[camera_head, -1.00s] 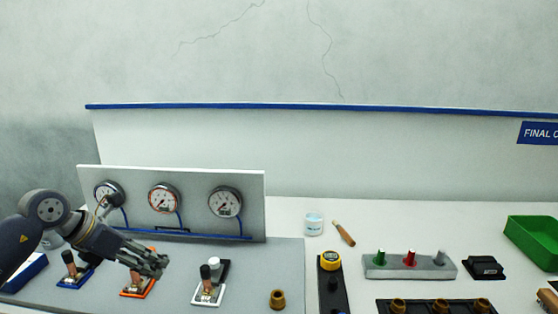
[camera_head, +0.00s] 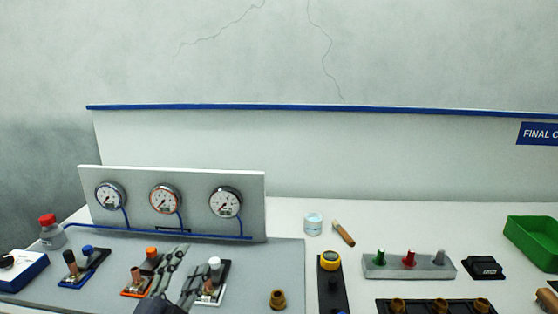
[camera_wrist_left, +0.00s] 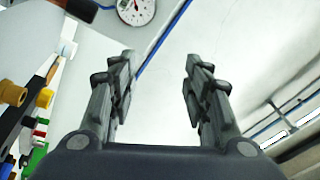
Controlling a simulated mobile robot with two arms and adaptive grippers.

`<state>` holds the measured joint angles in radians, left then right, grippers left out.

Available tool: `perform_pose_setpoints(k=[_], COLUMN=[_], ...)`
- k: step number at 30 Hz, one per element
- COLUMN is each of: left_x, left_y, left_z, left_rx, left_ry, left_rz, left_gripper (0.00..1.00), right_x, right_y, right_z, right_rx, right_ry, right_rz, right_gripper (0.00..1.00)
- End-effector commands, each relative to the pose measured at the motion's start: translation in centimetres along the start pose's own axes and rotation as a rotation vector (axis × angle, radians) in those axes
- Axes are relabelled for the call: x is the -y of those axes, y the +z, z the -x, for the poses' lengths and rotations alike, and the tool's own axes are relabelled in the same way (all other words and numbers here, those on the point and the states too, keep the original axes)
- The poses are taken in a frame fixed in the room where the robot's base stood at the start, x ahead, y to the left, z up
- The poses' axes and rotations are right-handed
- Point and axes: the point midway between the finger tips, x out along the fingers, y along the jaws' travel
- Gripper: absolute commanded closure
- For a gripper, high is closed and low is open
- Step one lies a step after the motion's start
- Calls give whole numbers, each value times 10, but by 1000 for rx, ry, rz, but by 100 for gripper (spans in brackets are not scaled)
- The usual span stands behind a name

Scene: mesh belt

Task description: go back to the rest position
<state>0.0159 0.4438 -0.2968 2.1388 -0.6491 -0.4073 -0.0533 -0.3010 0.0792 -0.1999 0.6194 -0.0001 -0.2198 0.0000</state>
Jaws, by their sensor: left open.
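My left gripper (camera_head: 185,270) is low in the head view, between the orange-based valve fixture (camera_head: 136,290) and the white-based one (camera_head: 209,287). Its two fingers are apart with nothing between them. The left wrist view also shows the open, empty gripper (camera_wrist_left: 158,75), with a gauge (camera_wrist_left: 136,8) and the pale panel beyond it. My left arm no longer shows beside the gauges in the head view. My right gripper is in neither view.
A panel with three gauges (camera_head: 165,199) stands behind the valve fixtures. A blue-based fixture (camera_head: 84,270) and a red-capped bottle (camera_head: 50,232) are at the left. A yellow-topped black strip (camera_head: 331,275), a grey block with coloured knobs (camera_head: 409,264) and a green bin (camera_head: 533,241) are at the right.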

Motion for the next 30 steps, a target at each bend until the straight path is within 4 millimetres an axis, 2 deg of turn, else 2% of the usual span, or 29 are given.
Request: perform_pose_setpoints(k=[1,4,6,9,12,15,21,24,30], left_x=[-18,-54,-84,-124,-153,-173,-197,-208,-254], left_y=[22,63,85,103,107,104,86,79,106], left_z=[18,59,97,156,209,255,331,358,354], left_rx=[118,355,521,738,908,1041,1249,1322,1332], left_ry=[43,139,221,341,451,546,715,778,788], left_rz=[100,274,388,524,621,690,791,819,807], left_gripper=[55,55,55,55,55,55,55,55,55], right_x=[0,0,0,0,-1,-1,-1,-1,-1], right_y=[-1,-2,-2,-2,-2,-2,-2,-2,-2], right_z=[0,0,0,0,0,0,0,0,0], right_rx=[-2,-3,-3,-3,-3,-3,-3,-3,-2], right_ry=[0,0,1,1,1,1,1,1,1], right_rz=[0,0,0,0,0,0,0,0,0], right_gripper=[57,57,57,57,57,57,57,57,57])
